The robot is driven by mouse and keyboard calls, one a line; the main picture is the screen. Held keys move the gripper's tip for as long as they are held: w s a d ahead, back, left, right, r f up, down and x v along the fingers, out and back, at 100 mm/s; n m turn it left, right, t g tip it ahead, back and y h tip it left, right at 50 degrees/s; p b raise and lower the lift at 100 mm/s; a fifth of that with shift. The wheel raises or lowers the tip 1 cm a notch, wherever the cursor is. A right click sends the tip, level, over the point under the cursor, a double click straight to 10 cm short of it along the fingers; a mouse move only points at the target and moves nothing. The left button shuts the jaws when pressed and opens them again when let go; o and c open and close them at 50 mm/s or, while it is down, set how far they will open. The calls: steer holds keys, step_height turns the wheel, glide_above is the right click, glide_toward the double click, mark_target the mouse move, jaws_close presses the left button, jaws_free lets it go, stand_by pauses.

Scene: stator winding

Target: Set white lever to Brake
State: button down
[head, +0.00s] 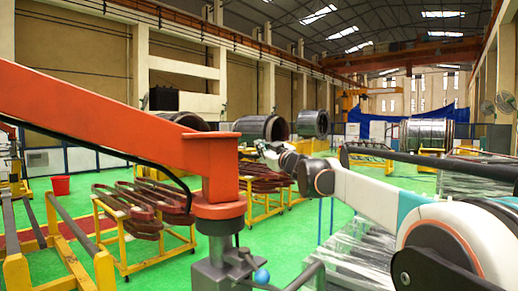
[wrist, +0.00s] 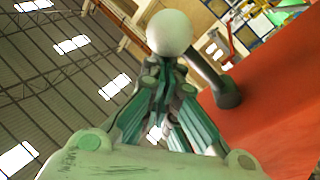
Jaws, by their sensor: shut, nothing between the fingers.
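The white lever shows in the wrist view as a round white knob (wrist: 169,33) on a dark shaft (wrist: 207,70). The shaft runs down to a dark round base beside a red-orange surface (wrist: 275,115). My gripper (wrist: 167,62) is shut and empty. Its fingertips appear just below the white knob, overlapping its lower edge in the picture; I cannot tell whether they touch it. In the head view my gripper (head: 262,149) is at the end of my outstretched arm, just right of the red-orange beam's post. I cannot make out the white lever or any Brake marking there.
A large red-orange beam (head: 110,120) crosses the left and ends at a post (head: 218,210). A blue ball knob (head: 262,276) is low on its grey base. Yellow racks with brown coils (head: 145,205) stand behind. Wrapped goods (head: 365,250) lie below my arm. Green floor is open between.

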step_height(320, 180, down, 3)
steer(key=m+b, duration=0.1)
steer(key=m, duration=0.2)
steer(key=shift+w+d+r+t+b, duration=0.1)
steer(key=shift+d+t+b, duration=0.05)
steer(key=shift+t+b, duration=0.15)
stand_by(0.5)
